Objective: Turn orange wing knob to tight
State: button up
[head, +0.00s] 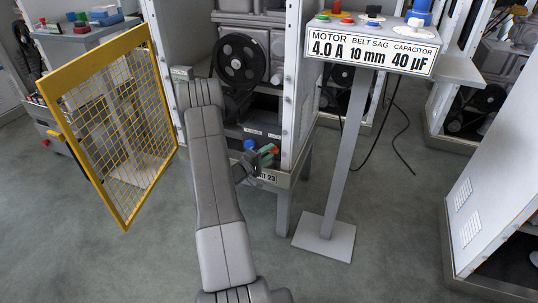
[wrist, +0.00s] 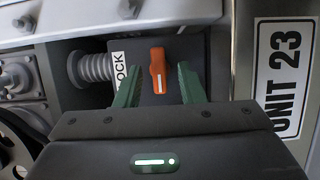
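The orange wing knob (wrist: 158,66) shows in the wrist view on a dark panel, with a white mark on its lower part. Its wing stands nearly upright in that picture. My gripper (wrist: 160,74) is open, with one green finger on each side of the knob and a gap between each finger and the wing. I cannot tell how deep the fingers reach beside it. In the head view my gripper (head: 268,156) is at the lower front of the machine, and a bit of the orange knob (head: 275,150) shows beside it. A label ending in "OCK" (wrist: 119,79) is left of the knob, partly hidden.
A blue knob (head: 249,144) sits left of my gripper. A "UNIT 23" plate (wrist: 285,80) is at the right. A yellow mesh door (head: 112,125) stands open at the left. A sign stand (head: 345,140) with buttons is at the right. A pulley (head: 239,60) is above.

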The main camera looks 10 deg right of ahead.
jog(key=shift+w+d, duration=0.15)
jog(key=shift+d, duration=0.25)
jog(key=shift+c, duration=0.2)
grip_shut()
